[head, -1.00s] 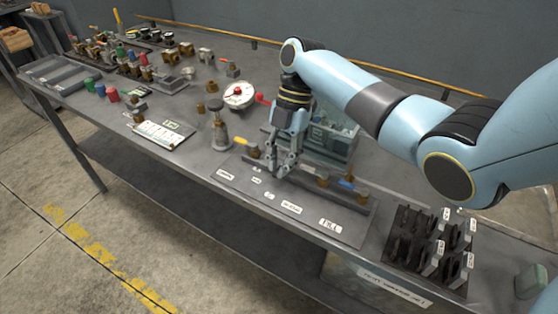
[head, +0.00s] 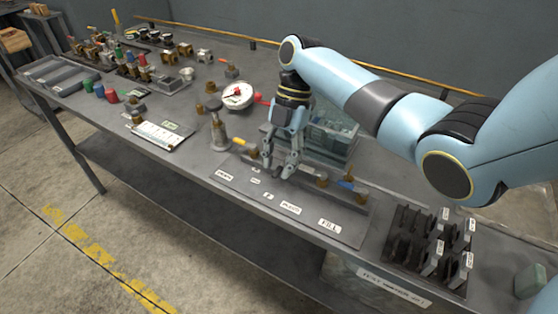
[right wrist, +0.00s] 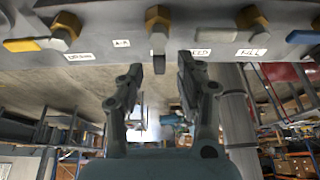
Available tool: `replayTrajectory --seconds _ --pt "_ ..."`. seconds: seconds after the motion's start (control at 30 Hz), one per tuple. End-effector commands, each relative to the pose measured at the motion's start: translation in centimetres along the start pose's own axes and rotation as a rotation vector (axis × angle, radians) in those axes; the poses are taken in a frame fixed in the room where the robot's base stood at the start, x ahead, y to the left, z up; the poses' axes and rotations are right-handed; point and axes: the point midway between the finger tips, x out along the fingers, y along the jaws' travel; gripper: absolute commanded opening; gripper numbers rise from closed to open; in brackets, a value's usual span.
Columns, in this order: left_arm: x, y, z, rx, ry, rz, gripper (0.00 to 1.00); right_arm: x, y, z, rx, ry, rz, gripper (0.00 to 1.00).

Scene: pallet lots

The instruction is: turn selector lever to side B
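The selector lever (right wrist: 158,40) is a short grey handle under a brass nut on the grey valve panel (right wrist: 215,20). It shows in the right wrist view, upper middle, beside a small white A-B label (right wrist: 121,43). My right gripper (right wrist: 172,65) has its two dark fingers apart, with nothing seen held. In the head view my right gripper (head: 281,170) points down over the middle of the panel (head: 235,187) and hides much of the lever. My left gripper is not in view.
A yellow lever (right wrist: 22,45) and a blue lever (right wrist: 303,37) sit on either side on the panel. A glass-sided tank (head: 333,135) stands behind my gripper, a dial gauge (head: 238,96) to its left. A black slotted rack (head: 428,248) is to the right.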

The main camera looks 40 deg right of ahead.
Motion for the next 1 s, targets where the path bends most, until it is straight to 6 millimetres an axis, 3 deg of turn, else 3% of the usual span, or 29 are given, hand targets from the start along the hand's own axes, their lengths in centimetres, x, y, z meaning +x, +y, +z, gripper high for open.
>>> replayTrajectory --seconds 0.5,0.7,1.0 --pt "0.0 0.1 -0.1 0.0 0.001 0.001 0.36 -10.1 0.1 0.1 -0.002 -0.003 0.003 0.36" --pt "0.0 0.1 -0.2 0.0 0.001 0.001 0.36 -11.4 0.0 0.1 -0.001 -0.001 0.002 0.36" --pt "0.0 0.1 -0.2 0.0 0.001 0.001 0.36 -11.5 0.0 0.0 -0.001 -0.001 0.003 0.36"
